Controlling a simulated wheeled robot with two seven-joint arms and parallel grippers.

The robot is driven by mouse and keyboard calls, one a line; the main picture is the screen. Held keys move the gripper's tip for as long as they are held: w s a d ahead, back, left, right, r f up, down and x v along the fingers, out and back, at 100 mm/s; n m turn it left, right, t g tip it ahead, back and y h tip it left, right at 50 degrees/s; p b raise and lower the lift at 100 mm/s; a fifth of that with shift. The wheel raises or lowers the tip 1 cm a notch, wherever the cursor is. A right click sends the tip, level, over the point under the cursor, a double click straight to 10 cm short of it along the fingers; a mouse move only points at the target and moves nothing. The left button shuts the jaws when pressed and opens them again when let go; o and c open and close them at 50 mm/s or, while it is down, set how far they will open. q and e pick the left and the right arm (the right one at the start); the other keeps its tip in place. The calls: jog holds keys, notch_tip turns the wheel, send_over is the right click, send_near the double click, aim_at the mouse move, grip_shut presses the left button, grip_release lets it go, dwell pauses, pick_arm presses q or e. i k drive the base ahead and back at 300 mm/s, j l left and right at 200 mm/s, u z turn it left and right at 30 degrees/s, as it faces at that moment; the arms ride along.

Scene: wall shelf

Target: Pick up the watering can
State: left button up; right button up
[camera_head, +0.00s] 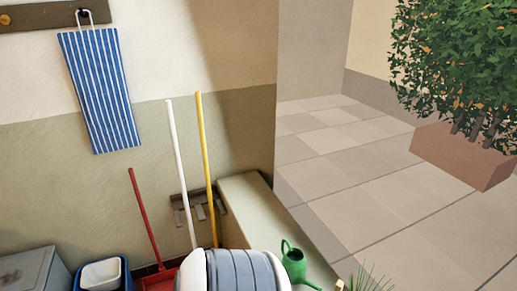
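A small green watering can (293,267) stands at the bottom of the view, right of centre, on a pale ledge (252,200) that runs along the wall's end. Its handle is toward the upper left. A rounded white and grey ribbed body in front hides part of the ledge on the can's left. Neither of my grippers is in view.
A red broom or dustpan handle (144,215), a white pole (181,170) and a yellow pole (206,165) lean at the wall. A striped blue cloth (98,88) hangs from a rack. A blue bin (117,278) stands lower left. A planter (462,153) stands right on open tiled floor.

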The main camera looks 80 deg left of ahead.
aim_at(294, 263)
jog(key=u, duration=2.1)
